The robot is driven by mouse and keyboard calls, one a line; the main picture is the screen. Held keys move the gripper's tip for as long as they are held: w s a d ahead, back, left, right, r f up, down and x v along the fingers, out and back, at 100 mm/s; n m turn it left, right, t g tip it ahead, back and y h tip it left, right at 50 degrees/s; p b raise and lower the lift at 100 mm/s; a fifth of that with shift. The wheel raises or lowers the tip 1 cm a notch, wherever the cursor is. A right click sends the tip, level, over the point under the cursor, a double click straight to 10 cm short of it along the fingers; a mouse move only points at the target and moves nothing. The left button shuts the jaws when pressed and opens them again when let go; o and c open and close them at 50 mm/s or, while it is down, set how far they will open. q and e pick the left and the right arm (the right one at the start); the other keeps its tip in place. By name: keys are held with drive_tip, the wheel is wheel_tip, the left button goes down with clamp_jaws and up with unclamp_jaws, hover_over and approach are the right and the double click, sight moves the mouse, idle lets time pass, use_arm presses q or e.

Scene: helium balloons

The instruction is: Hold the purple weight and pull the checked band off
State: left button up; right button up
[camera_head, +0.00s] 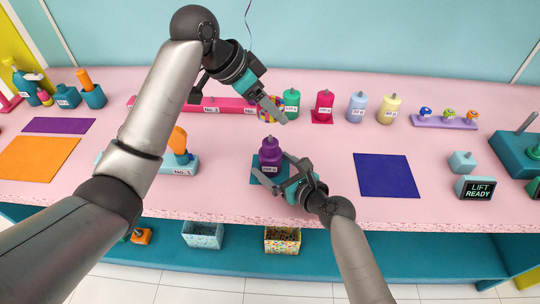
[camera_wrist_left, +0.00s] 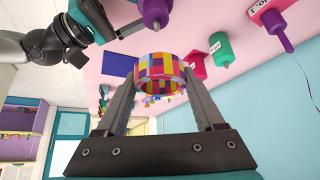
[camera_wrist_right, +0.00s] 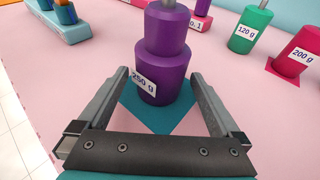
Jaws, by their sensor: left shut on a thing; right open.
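The purple weight (camera_head: 270,153), labelled 250 g in the right wrist view (camera_wrist_right: 165,75), stands upright on a teal square mat (camera_wrist_right: 172,122). The checked band (camera_wrist_left: 160,72) is a multicoloured ring, off the weight. My left gripper (camera_head: 274,107) is shut on the band, which also shows in the head view (camera_head: 264,108), raised behind the weight. My right gripper (camera_head: 272,168) is open at the weight's front, one finger on each side of its lower part. In the right wrist view, gaps show between the fingers and the weight.
Green (camera_head: 291,102), red (camera_head: 323,106), blue (camera_head: 357,106) and yellow (camera_head: 388,108) weights stand in a row at the back. A pink rail (camera_head: 215,104) lies behind my left arm. A dark blue mat (camera_head: 386,176) to the right is bare. An orange mat (camera_head: 38,158) lies far left.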

drive_tip(key=v, duration=1.1)
drive_tip(key=shift+r, duration=0.1)
